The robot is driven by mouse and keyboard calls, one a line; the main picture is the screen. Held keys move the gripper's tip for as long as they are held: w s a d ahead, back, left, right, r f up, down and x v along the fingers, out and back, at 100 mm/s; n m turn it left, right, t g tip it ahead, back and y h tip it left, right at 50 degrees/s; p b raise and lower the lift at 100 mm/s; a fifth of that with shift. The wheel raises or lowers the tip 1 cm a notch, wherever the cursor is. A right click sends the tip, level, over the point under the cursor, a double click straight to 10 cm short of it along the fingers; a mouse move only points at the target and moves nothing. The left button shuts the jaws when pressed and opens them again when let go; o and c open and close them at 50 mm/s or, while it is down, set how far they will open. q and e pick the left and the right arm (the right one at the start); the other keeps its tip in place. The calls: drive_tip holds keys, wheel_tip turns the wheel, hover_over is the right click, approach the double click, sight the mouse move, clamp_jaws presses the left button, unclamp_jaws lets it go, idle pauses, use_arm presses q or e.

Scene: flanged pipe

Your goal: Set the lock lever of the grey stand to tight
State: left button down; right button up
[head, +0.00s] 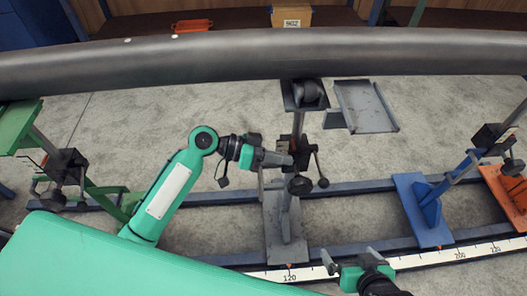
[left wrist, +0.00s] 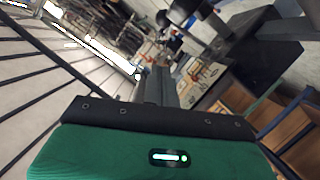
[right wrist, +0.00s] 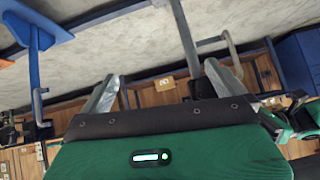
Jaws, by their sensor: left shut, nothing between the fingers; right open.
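The grey stand (head: 285,229) stands on the floor rails near the middle of the head view, with a roller head under the pipe (head: 240,57). A dark clamp block sits on its post. A lever (head: 318,165) with a round black knob hangs down on the block's right side; a larger dark knob (head: 300,186) sits lower in front. My left gripper (head: 289,160) is shut and empty, its fingertips at the block's left side; contact cannot be told. Its closed fingers show in the left wrist view (left wrist: 160,86). My right gripper (head: 350,258) is open and empty, low in front of the stand.
A blue stand (head: 422,210) and an orange stand (head: 507,190) are to the right, a green stand (head: 20,130) to the left. A grey tray-like bracket (head: 365,107) is behind the grey stand. A numbered scale strip (head: 440,258) runs along the front rail.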

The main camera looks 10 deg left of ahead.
use_arm(q)
drive_tip(key=shift+v, duration=2.1)
